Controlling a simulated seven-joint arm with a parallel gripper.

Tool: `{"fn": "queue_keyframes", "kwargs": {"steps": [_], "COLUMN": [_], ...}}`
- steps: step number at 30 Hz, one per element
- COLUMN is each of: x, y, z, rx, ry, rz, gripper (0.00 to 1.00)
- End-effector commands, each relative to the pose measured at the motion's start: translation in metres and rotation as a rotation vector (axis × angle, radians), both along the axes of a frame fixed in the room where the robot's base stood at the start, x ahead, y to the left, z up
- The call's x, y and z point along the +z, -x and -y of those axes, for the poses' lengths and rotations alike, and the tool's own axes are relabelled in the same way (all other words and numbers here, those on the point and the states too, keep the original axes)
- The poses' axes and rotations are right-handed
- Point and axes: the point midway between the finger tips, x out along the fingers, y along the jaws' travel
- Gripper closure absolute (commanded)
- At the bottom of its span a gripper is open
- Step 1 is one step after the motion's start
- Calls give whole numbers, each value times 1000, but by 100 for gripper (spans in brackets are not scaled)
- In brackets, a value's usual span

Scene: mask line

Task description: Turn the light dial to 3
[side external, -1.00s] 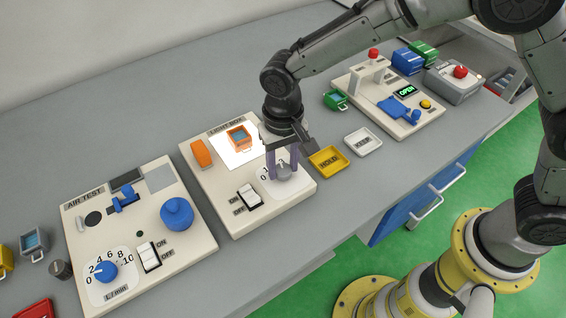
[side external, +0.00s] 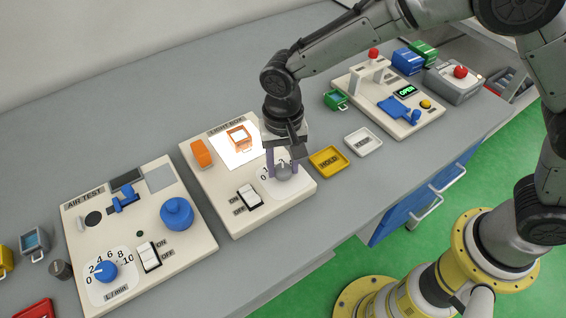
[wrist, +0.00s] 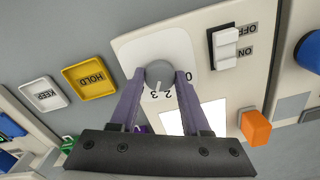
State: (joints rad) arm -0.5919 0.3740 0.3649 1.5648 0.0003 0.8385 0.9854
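The light dial (side external: 285,174) is a grey round knob on the right of the cream light box panel (side external: 215,190). My gripper (side external: 283,168) points down over it, its two purple fingers closed on either side of the knob. In the wrist view, the light dial (wrist: 159,73) sits between the fingertips of my gripper (wrist: 160,76). Its white pointer mark is at or very near the 3. The 2 and 0 show to the right of the 3; the 1 is hidden by a finger. The light plate (side external: 235,152) glows bright white.
An orange-framed piece (side external: 239,138) lies on the lit plate, with an orange block (side external: 201,153) beside it. The ON/OFF switch (side external: 249,196) is left of the dial. The yellow HOLD tray (side external: 328,161) and white KEEP tray (side external: 363,142) stand right of the panel.

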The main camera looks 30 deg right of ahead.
Motion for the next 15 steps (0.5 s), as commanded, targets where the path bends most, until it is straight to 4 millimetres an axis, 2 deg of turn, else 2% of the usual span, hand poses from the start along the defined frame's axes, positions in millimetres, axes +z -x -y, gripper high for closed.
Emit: {"fn": "queue_keyframes", "kwargs": {"steps": [1,5,15], "x": [2,2,3], "y": [-2,-1,-1], "z": [0,0,0], "rx": [0,1,1], "ry": [-2,-2,-1], "rz": [5,4,3], "gripper": [46,23,23]}}
